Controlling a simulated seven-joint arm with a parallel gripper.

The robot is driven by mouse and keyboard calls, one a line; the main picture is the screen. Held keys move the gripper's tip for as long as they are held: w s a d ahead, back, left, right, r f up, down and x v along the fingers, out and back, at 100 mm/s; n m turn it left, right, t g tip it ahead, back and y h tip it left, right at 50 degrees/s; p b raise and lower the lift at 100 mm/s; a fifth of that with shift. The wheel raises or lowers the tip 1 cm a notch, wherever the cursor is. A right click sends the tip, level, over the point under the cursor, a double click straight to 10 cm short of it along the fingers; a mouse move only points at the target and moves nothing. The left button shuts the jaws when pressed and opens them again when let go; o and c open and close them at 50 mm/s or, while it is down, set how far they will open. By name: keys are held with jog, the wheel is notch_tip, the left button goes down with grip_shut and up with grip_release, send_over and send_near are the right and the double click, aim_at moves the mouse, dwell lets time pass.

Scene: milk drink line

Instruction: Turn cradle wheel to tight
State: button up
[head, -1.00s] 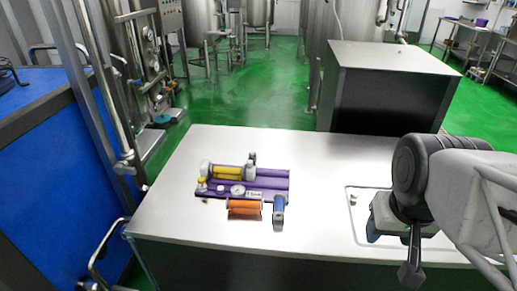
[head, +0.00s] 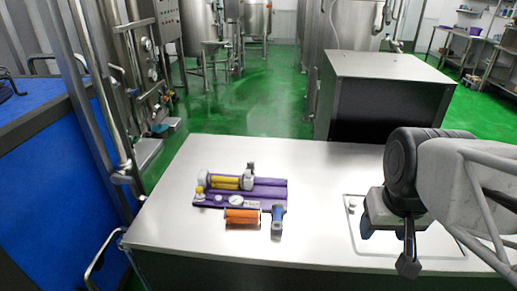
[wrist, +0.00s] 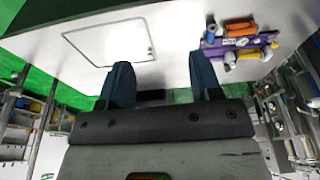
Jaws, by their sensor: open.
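A purple cradle base (head: 265,192) lies on the table at left of centre in the head view, with a yellow cylinder (head: 226,183) on its back part and a round white dial (head: 236,199) on its front part. I cannot tell which part is the cradle wheel. An orange roller (head: 243,217) and a blue-and-grey piece (head: 277,220) lie at its front edge. My gripper (head: 387,234) is at the right, well apart from the cradle. In the wrist view its two blue fingers (wrist: 158,82) stand apart with nothing between them, and the purple base (wrist: 243,43) shows at upper right.
The light table top (head: 320,165) is clear between cradle and gripper. A square outlined panel (head: 440,247) lies in the table under my arm. A dark cabinet with a grey top (head: 390,75) stands behind the table. A blue-sided unit (head: 60,190) is at left.

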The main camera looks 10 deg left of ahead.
jog(key=w+a+r+n, duration=0.1)
jog(key=w+a+n, duration=0.1)
jog(key=w, duration=0.7)
jog(key=w+a+r+n, duration=0.2)
jog(key=w+a, duration=0.1)
jog(key=w, duration=0.6)
jog(key=n+g, duration=0.3)
jog(key=n, duration=0.8)
send_over(250, 162)
jog(key=f, duration=2.8)
jog(key=shift+d, duration=0.25)
jog(key=shift+a+f, duration=0.15)
jog(key=shift+f, duration=0.05)
jog(key=shift+f, duration=0.15)
jog(key=shift+f, duration=3.7)
